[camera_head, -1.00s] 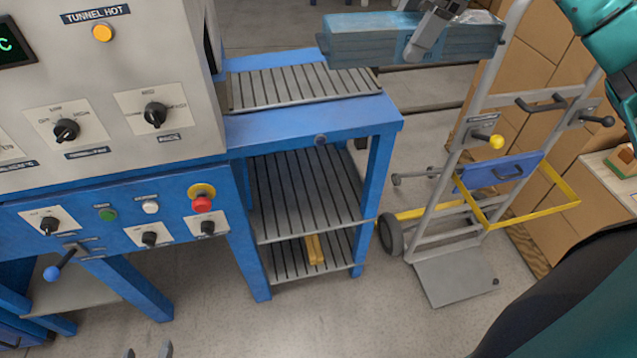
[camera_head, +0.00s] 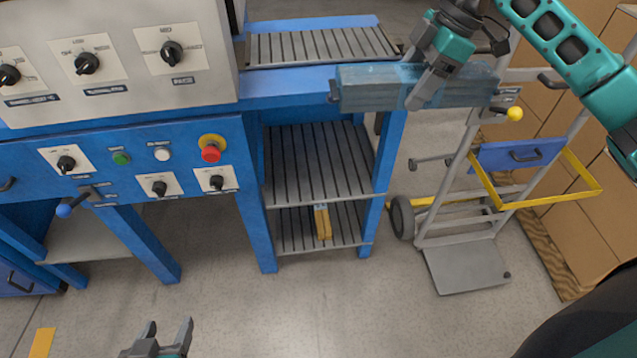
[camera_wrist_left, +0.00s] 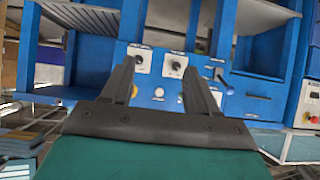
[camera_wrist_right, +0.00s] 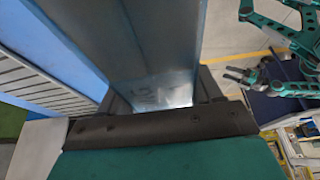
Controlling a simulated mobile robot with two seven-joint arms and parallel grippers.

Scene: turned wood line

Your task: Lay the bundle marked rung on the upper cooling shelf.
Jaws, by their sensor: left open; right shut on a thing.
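My right gripper (camera_head: 429,84) is shut on a long bundle in bluish clear wrap (camera_head: 375,88). It holds the bundle level in front of the blue outfeed frame, above the shelves, and the wrap fills the jaws in the right wrist view (camera_wrist_right: 140,60). No label on the bundle is readable. The upper cooling shelf (camera_head: 315,165) is slatted grey and bare. The lower shelf (camera_head: 290,232) holds a small yellow-brown bundle (camera_head: 322,222) with a pale tag. My left gripper (camera_head: 165,338) is open and empty, low over the floor; its spread fingers also show in the left wrist view (camera_wrist_left: 160,90).
The machine's control panel (camera_head: 130,165) with knobs and a red button stands left of the shelves. A slatted outfeed top (camera_head: 320,46) lies above them. A hand truck (camera_head: 465,270) stands close on the right, with cartons (camera_head: 570,120) behind. The floor in front is clear.

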